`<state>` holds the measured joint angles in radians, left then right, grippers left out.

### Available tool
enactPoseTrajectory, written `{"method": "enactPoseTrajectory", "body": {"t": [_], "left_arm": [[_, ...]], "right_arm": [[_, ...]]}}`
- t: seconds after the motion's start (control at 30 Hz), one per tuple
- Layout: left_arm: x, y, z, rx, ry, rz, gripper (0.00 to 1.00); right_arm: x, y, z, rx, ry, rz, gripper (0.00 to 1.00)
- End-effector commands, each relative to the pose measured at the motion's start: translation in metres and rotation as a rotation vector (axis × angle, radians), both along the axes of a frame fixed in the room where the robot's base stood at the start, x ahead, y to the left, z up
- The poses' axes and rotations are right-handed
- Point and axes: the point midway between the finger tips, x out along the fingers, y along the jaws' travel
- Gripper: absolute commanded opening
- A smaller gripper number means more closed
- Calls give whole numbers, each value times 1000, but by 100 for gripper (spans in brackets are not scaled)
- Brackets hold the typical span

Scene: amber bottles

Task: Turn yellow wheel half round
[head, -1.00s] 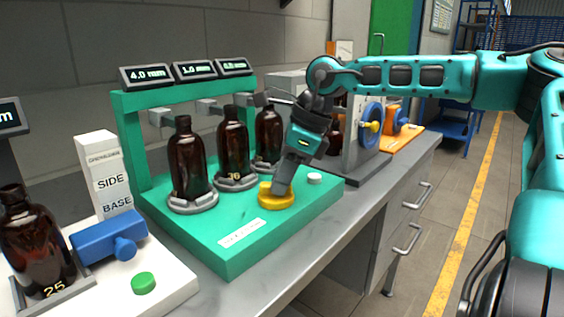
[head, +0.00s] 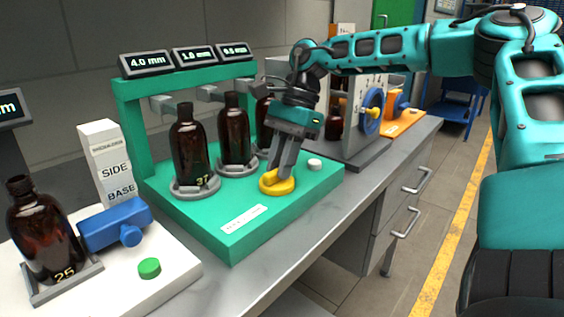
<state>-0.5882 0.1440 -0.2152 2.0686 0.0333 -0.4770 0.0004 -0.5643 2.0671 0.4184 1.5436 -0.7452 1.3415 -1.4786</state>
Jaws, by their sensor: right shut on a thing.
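The yellow wheel (head: 270,187) lies flat on top of the green base (head: 216,222) of the bottle stand, near its front right. My right gripper (head: 279,176) points down from above and is shut on the wheel; its fingers hide part of it. Three amber bottles stand in grey round holders on the green base: one at left (head: 190,150) marked 37, one in the middle (head: 234,135), and one at right (head: 264,122) mostly hidden behind my right gripper. Three displays above read 4.0 mm (head: 146,62), 1.0 mm and a third, hard to read. My left gripper is not in view.
A white button (head: 315,164) sits right of the wheel. At left, a white base (head: 178,271) carries a bottle marked 25 (head: 45,235), a blue clamp (head: 115,223) and a green button (head: 149,268). A blue wheel (head: 371,112) and an orange fixture (head: 400,118) stand farther right.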

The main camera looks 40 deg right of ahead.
Motion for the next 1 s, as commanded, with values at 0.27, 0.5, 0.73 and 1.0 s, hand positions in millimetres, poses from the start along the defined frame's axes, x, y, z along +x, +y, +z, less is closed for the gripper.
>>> {"method": "enactPoseTrajectory", "body": {"t": [0.27,0.5,0.73,1.0], "left_arm": [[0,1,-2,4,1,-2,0],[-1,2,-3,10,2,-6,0],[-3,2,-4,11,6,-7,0],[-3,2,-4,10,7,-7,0]], "right_arm": [[1,-1,-1,-3,1,76,0],[1,-1,0,-4,0,88,0],[1,-1,0,-5,0,87,0],[1,0,0,-3,0,87,45]]}}
